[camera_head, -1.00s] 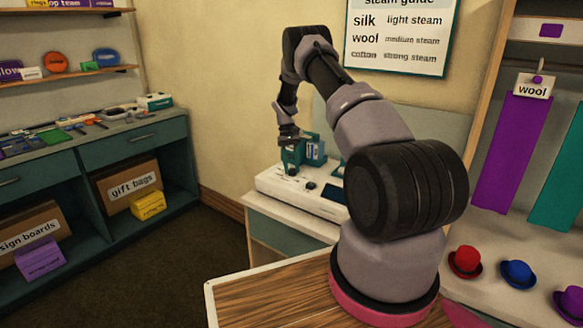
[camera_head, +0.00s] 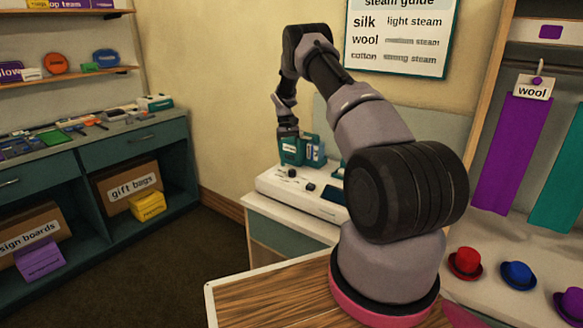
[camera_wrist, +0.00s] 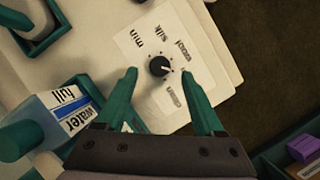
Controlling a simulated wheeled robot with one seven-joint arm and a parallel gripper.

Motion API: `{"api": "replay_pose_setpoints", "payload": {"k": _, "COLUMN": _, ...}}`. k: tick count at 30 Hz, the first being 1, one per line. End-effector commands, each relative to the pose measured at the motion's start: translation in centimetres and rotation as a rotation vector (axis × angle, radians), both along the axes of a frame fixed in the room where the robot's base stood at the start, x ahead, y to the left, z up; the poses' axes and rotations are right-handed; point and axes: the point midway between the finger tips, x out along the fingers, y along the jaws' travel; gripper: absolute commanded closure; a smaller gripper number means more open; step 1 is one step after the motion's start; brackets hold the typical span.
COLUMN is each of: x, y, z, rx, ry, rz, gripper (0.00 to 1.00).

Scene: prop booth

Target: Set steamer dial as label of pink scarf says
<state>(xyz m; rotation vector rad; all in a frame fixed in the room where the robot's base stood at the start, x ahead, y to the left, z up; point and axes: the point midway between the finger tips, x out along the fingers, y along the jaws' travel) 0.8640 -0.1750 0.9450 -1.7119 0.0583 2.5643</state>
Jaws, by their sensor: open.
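In the wrist view, a round black dial (camera_wrist: 159,67) sits on the white plate of the steamer (camera_head: 325,208). Its light pointer line points right. Printed words around it include min and silk; the others are blurred. My gripper (camera_wrist: 159,75) is open, with its teal fingertips on either side of the dial; I cannot tell whether they touch it. In the head view my gripper is over the steamer and its fingertips are unclear. No clearly pink scarf shows. A purple scarf (camera_head: 513,150) hangs at right under a label (camera_head: 532,88) reading wool.
A steam guide (camera_head: 400,40) on the wall lists silk light, wool medium, cotton strong. A water container (camera_wrist: 62,105) stands left of my gripper in the wrist view. A teal scarf (camera_head: 560,185) hangs at right. Red (camera_head: 465,262) and blue (camera_head: 517,273) hats sit below.

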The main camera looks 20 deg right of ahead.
Motion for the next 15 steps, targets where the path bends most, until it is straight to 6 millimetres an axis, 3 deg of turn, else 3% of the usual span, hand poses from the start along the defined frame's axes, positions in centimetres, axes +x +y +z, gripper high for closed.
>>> {"api": "replay_pose_setpoints", "payload": {"k": 7, "x": 1.9, "y": -0.1, "z": 4.5, "rx": 0.000, "ry": -0.003, "rz": 0.000, "gripper": 0.30}}
{"api": "replay_pose_setpoints", "payload": {"k": 15, "x": 2.7, "y": -0.2, "z": 6.5, "rx": 0.000, "ry": -0.001, "rz": 0.000, "gripper": 0.30}}
